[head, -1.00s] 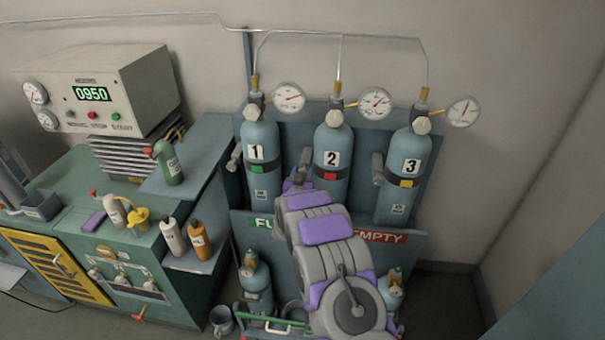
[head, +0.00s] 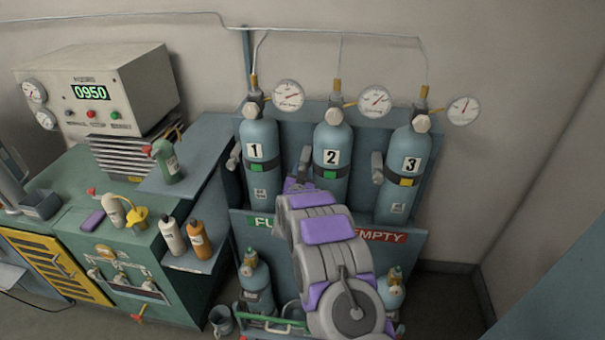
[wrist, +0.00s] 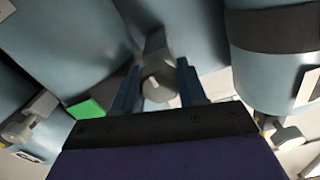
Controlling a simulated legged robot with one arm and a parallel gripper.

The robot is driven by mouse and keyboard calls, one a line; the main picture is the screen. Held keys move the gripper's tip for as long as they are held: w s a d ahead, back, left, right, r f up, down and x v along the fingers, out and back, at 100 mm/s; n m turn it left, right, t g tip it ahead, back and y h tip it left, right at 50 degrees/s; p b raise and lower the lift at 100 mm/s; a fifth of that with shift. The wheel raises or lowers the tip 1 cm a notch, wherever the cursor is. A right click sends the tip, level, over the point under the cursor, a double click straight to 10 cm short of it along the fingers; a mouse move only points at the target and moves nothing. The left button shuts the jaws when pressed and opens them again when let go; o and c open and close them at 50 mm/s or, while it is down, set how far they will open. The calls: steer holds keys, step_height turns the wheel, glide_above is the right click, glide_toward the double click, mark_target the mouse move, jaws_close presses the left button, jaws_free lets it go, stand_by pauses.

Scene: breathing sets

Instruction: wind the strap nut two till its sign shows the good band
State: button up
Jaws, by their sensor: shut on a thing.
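Cylinder two (head: 332,140) stands upright in the middle of the rack, held by a dark strap. The sign (head: 330,174) on its strap is green. The strap nut two (head: 305,157) is a grey knob at the cylinder's left side. My gripper (head: 297,184) reaches up to it, and my arm hides part of the cylinder's lower end. In the wrist view my gripper (wrist: 158,88) has its two dark fingers on either side of the grey nut (wrist: 157,86), shut on it. A green sign (wrist: 88,107) shows left of the fingers.
Cylinder one (head: 260,150) has a green sign; cylinder three (head: 408,160) has a yellow one. Dial gauges sit above. A green bench (head: 110,255) with bottles stands at left. Small cylinders (head: 256,280) stand below the rack. Bare floor lies at right.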

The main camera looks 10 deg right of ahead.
steer(key=m+b, duration=0.2)
steer(key=m, duration=0.2)
steer(key=shift+m, duration=0.4)
steer(key=shift+b, duration=0.35)
steer(key=o, duration=0.8)
steer(key=shift+s, duration=0.1)
steer(key=p+v, duration=0.3)
steer(key=v, duration=1.4)
steer(key=shift+a, duration=0.1)
